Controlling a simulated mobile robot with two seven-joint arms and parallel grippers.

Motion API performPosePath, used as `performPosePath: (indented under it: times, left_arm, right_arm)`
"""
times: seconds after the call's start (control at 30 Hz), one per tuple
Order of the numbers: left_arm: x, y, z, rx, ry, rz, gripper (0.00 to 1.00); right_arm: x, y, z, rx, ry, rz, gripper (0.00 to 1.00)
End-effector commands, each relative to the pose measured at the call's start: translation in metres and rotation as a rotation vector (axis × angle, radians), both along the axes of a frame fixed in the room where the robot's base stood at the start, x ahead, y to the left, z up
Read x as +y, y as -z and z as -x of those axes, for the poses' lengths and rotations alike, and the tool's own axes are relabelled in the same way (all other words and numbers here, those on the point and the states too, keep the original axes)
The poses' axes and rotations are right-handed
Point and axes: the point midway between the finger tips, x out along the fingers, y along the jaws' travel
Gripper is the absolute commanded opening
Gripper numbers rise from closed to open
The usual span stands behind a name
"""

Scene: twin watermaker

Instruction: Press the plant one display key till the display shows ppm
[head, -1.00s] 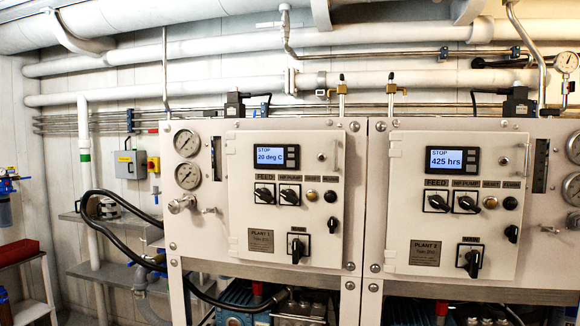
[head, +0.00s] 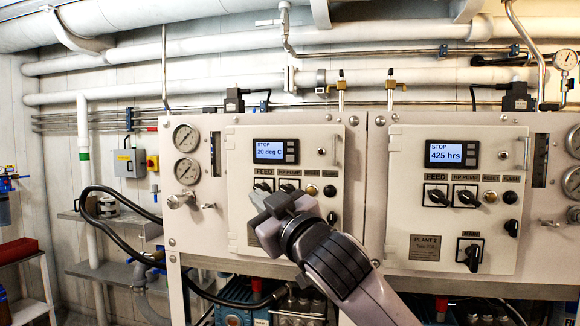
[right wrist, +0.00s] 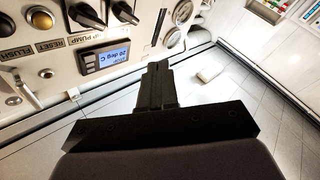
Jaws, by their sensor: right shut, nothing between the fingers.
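The plant one display (head: 269,151) is lit and reads STOP and 20 deg C. Its small keys (head: 291,151) sit in a column at its right side. In the right wrist view the display (right wrist: 115,55) appears turned over, left of my fingers. My right gripper (head: 268,203) is in front of the plant one panel, below the display in the head view, and covers part of the lower panel. It also shows in the right wrist view (right wrist: 157,72), with its fingers shut and empty, apart from the display. My left gripper is not in view.
The plant two panel (head: 455,225) stands to the right, its display (head: 452,154) reading 425 hrs. Rotary knobs (head: 438,195), buttons and a panel handle stick out. Pressure gauges (head: 187,171) are left of plant one. Black hoses (head: 110,225) hang at the left.

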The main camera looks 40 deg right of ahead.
Motion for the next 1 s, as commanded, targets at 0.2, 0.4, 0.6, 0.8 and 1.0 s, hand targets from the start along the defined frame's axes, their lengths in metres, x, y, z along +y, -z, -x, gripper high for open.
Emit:
performPosePath:
  times: [0.2,0.4,0.6,0.8,1.0]
  left_arm:
    - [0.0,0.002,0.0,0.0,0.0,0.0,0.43]
    - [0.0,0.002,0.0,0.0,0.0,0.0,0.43]
    - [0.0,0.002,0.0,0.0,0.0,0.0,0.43]
    - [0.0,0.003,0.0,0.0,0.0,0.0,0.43]
    - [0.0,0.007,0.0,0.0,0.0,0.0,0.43]
  right_arm:
    - [-0.011,-0.05,0.019,-0.083,0.047,0.013,0.0]
    - [-0.014,-0.061,0.024,-0.1,0.059,0.014,0.0]
    - [-0.014,-0.061,0.024,-0.099,0.059,0.013,0.0]
    - [-0.017,-0.06,0.021,-0.099,0.061,0.013,0.0]
    - [-0.035,-0.06,0.006,-0.097,0.064,0.013,0.0]
